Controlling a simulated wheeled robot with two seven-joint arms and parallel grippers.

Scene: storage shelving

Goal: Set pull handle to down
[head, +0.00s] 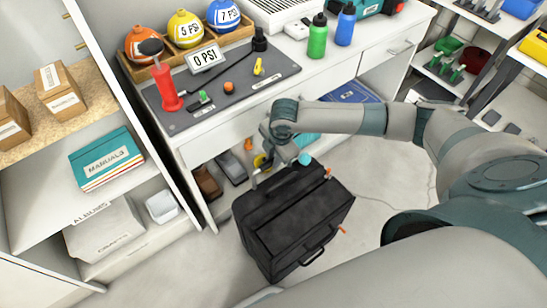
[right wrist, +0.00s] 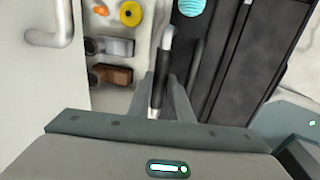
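A black suitcase (head: 290,225) stands on the floor in front of the workbench, with a dark grip on its top and another on its front side. Its pull handle (head: 256,178) shows as a thin bar at the back left edge, largely hidden by my gripper. My right gripper (head: 264,160) is at this handle, above the suitcase's back edge. In the right wrist view the handle bar (right wrist: 165,60), dark with a pale top, stands between the two fingers (right wrist: 162,95). I cannot tell whether they press on it. My left gripper is not in view.
The workbench (head: 290,82) behind holds a red pump (head: 165,88), several pressure balls and two bottles. Shelving with boxes and a manuals binder (head: 105,158) stands at the left. Shoes (head: 207,182) lie under the bench. Floor is free left of the suitcase.

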